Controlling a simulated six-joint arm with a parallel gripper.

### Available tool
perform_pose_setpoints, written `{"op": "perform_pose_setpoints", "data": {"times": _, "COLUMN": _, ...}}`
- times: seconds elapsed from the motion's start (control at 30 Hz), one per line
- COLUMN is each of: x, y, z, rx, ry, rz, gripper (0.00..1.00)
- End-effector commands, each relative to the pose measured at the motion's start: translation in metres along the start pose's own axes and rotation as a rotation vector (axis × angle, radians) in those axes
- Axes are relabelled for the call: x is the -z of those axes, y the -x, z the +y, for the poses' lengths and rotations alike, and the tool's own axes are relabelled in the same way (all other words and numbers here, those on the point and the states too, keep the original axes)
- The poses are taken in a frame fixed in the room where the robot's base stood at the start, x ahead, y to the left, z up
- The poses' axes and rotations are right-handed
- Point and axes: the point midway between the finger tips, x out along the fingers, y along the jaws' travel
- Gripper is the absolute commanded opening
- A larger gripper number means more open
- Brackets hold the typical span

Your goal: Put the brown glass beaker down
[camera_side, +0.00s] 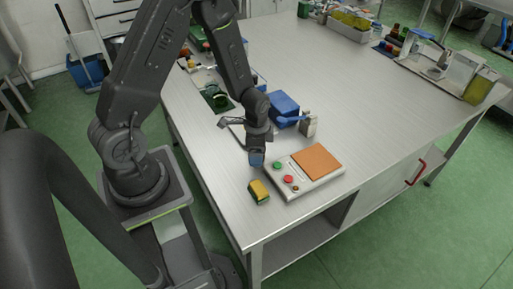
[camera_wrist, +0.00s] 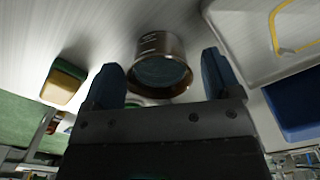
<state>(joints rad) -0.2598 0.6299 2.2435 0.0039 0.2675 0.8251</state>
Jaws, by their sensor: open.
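The brown glass beaker (camera_wrist: 163,62) shows in the wrist view, with pale markings on its wall and its rim toward the camera. It is on the bare metal table, between and a little beyond the fingertips of my gripper (camera_wrist: 167,80). The two blue fingers are spread, with a visible gap on each side of the beaker. In the side view my gripper (camera_side: 257,159) points down low over the table, left of the panel with the orange square. I cannot make out the beaker there.
A yellow and green sponge (camera_side: 259,191) lies near the table's front edge, close to my gripper. The white panel (camera_side: 318,186) with an orange square and red and green buttons is at the right. A blue box (camera_side: 285,106) stands behind. The table's right middle is clear.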

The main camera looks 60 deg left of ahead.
Motion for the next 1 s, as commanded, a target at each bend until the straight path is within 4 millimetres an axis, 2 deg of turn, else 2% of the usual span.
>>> {"op": "perform_pose_setpoints", "data": {"times": 0.17, "x": 0.001, "y": 0.010, "z": -0.001, "rx": 0.003, "ry": 0.000, "rz": 0.002, "gripper": 0.83}}
{"op": "perform_pose_setpoints", "data": {"times": 0.27, "x": 0.001, "y": 0.025, "z": -0.001, "rx": 0.004, "ry": 0.000, "rz": 0.004, "gripper": 0.83}}
{"op": "perform_pose_setpoints", "data": {"times": 0.6, "x": 0.001, "y": 0.093, "z": -0.001, "rx": 0.004, "ry": 0.000, "rz": 0.005, "gripper": 0.83}}
{"op": "perform_pose_setpoints", "data": {"times": 0.93, "x": 0.001, "y": 0.129, "z": 0.002, "rx": 0.008, "ry": 0.009, "rz": 0.009, "gripper": 0.83}}
{"op": "perform_pose_setpoints", "data": {"times": 1.0, "x": 0.002, "y": 0.143, "z": 0.007, "rx": 0.026, "ry": 0.031, "rz": 0.027, "gripper": 0.83}}
